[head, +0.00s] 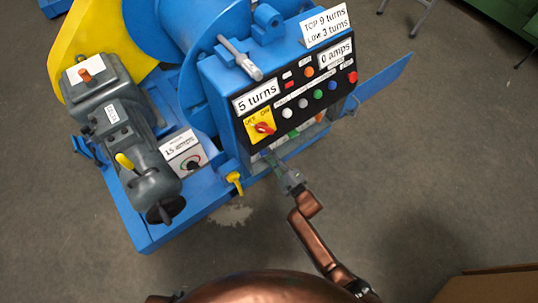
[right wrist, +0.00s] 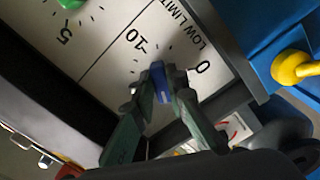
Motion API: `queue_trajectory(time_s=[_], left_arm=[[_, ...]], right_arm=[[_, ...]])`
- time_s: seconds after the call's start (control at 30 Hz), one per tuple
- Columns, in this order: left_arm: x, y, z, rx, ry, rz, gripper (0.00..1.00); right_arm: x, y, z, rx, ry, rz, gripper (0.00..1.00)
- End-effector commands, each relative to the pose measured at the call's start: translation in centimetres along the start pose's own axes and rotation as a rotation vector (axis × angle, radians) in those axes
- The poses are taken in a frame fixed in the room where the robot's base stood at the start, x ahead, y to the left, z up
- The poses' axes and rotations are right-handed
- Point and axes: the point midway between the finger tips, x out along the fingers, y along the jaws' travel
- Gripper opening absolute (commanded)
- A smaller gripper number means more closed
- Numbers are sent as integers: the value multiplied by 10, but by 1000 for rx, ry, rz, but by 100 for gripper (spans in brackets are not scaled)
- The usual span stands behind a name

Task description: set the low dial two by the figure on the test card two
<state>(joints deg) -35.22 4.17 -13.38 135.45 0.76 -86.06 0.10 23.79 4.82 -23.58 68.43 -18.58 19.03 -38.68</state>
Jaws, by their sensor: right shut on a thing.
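The test card (head: 325,25) stands on top of the blue control box at the back right; it reads "TOP 9 turns" and "Low 3 turns". The low dial, marked "LOW LIMIT", has a white scale plate (right wrist: 110,65) in the right wrist view, with figures 0, 10 and 5 visible. Its blue knob (right wrist: 161,84) sits between the fingers of my right gripper (right wrist: 163,88), which is shut on it. In the head view, my right gripper (head: 274,160) is at the low front of the box, where the knob is hidden. My left gripper is not in view.
The black panel (head: 300,85) shows "5 turns", "0 amps", coloured buttons and a red switch (head: 263,128) on yellow. A green knob (right wrist: 70,4) is near the dial. A yellow-handled part (head: 236,182) sticks out left of my gripper. The floor in front is clear.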

Motion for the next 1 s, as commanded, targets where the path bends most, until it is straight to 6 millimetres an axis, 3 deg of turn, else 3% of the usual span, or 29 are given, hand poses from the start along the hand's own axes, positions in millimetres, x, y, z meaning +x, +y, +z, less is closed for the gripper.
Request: queue_trajectory(time_s=[0.4,0.97,1.0], left_arm=[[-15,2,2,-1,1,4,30],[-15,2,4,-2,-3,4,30],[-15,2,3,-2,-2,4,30]], right_arm=[[-1,-2,0,-189,-2,-4,0],[-1,-2,0,-215,-1,-4,0],[-1,-2,0,-215,-1,-4,16]])
